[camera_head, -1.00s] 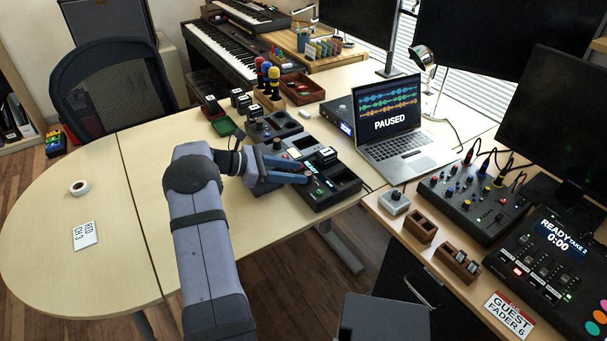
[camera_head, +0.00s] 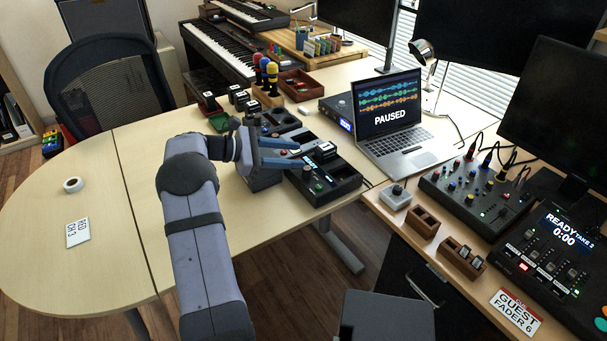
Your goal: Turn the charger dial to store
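The black charger (camera_head: 343,190) sits on the table in front of the laptop, with a battery-like block in one bay. Its small lit panel (camera_head: 312,184) shows green and white marks, too small to read. A small round part beside the panel may be the dial; its setting cannot be made out. My gripper (camera_head: 302,154) is at the charger's left side, pointing right. Its two blue-grey fingers are apart with nothing seen between them. They overlap the charger's far left part in the picture; whether they touch it is unclear. The arm hides part of the table behind it.
More black bays (camera_head: 284,122) stand behind the charger. The laptop (camera_head: 392,125) reads PAUSED. A mixer (camera_head: 475,200) and wooden holders (camera_head: 423,222) stand on the right desk.

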